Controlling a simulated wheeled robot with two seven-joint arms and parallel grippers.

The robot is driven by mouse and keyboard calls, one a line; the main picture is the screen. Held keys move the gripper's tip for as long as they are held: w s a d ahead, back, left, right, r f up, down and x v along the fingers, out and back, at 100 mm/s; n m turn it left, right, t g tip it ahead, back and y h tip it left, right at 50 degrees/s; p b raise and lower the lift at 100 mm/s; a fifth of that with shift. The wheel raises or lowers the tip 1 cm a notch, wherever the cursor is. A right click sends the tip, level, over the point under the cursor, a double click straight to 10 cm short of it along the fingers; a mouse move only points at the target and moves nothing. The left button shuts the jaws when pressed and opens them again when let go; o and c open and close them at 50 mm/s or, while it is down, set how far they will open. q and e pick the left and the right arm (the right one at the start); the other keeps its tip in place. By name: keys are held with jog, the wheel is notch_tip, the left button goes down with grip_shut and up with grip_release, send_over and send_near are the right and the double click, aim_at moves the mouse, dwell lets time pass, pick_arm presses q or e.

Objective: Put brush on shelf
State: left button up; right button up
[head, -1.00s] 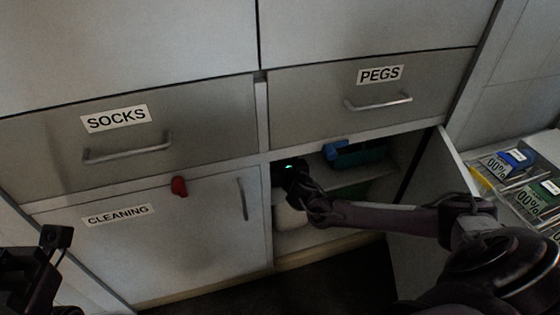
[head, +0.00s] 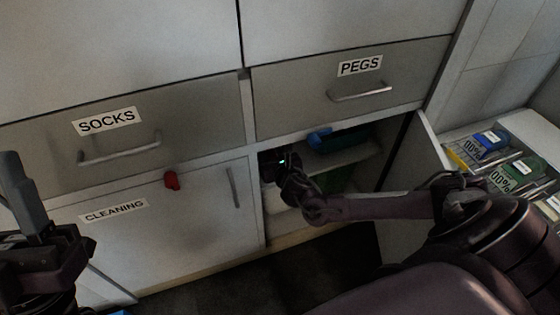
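The open cupboard's shelf (head: 345,158) shows at right of centre, under the PEGS drawer. A small blue thing (head: 319,138) is at the shelf's front, beside a dark teal thing (head: 348,137); I cannot tell whether either is the brush. My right gripper (head: 276,163) reaches into the cupboard's left side, near shelf height and left of the blue thing. Its fingers are dark and shadowed, so their opening and any held object are unclear. My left gripper (head: 28,195) is at the left edge, partly out of frame, in front of the cabinet.
The cupboard door (head: 413,170) stands open on the right, beside my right arm. A white thing (head: 270,197) stands low inside. Trays of packets (head: 495,155) lie far right.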

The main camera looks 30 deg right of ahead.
jog(key=shift+p+v, duration=0.85)
jog(key=shift+v, duration=0.3)
pick_arm(q)
jog(key=w+d+f+n+g+y+p, duration=0.1)
jog(key=w+d+f+g+y, duration=0.2)
jog(key=f+g, duration=0.5)
jog(key=w+d+f+g+y+p, duration=0.1)
jog(key=w+f+g+y, duration=0.25)
jog(key=f, duration=0.85)
pick_arm(e)
jog(key=shift+v, duration=0.95)
pick_arm(q)
jog(key=s+a+f+g+y+p, duration=0.1)
jog(key=s+f+g, duration=0.4)
jog(key=f, duration=0.4)
jog(key=s+a+f+g+y+p, duration=0.1)
jog(key=s+f+g+y, duration=0.1)
jog(key=s+f+g, duration=0.3)
jog(key=shift+s+a+f, duration=0.2)
jog(key=shift+s+f, duration=0.35)
jog(key=shift+f, duration=1.65)
pick_arm(e)
jog(key=shift+v, duration=1.55)
pick_arm(q)
jog(key=shift+r, duration=0.1)
